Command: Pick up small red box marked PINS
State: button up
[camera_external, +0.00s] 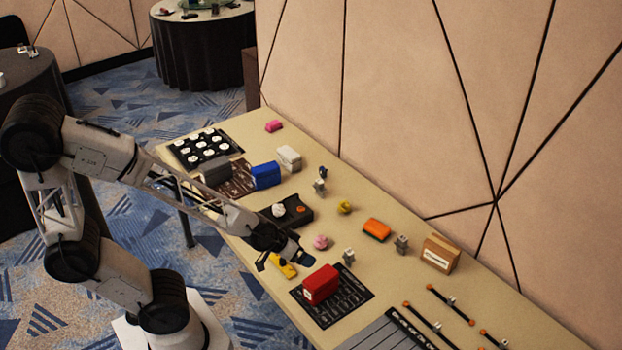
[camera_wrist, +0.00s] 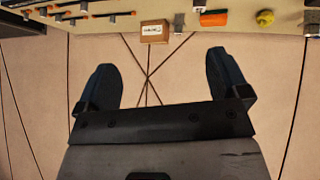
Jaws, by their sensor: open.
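A small red box (camera_external: 320,285) sits on a dark patterned mat (camera_external: 347,305) on the long beige table; its marking is too small to read. My gripper (camera_external: 287,257) is open and empty above the table, just behind and left of the red box in the external view, apart from it. A yellow object (camera_external: 283,268) lies partly hidden under the gripper. In the wrist view the two dark fingers of my gripper (camera_wrist: 160,62) are spread wide with nothing between them. The red box is not in the wrist view.
A cardboard box (camera_external: 440,253), an orange block (camera_external: 376,229), a pink figure (camera_external: 321,242) and small grey pieces stand right of the gripper. A blue box (camera_external: 265,175) and dark device (camera_external: 291,212) stand farther back. A panelled wall (camera_external: 430,110) borders the table.

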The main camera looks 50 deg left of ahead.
notch_tip(320, 180, down, 7)
jog(key=d+t+y, duration=0.1)
jog(key=d+t, duration=0.1)
jog(key=d, duration=0.1)
jog(key=n+t+y, duration=0.1)
jog(key=t+y, duration=0.2)
send_near(316, 280)
jog(key=w, duration=0.2)
jog(key=shift+w+a+f, duration=0.1)
jog(key=shift+f, duration=0.3)
jog(key=shift+w, duration=0.15)
jog(key=shift+x, duration=1.15)
jog(key=shift+w+f, duration=0.15)
jog(key=shift+x, duration=2.45)
jog(key=shift+a, duration=0.1)
jog(key=shift+c, duration=0.2)
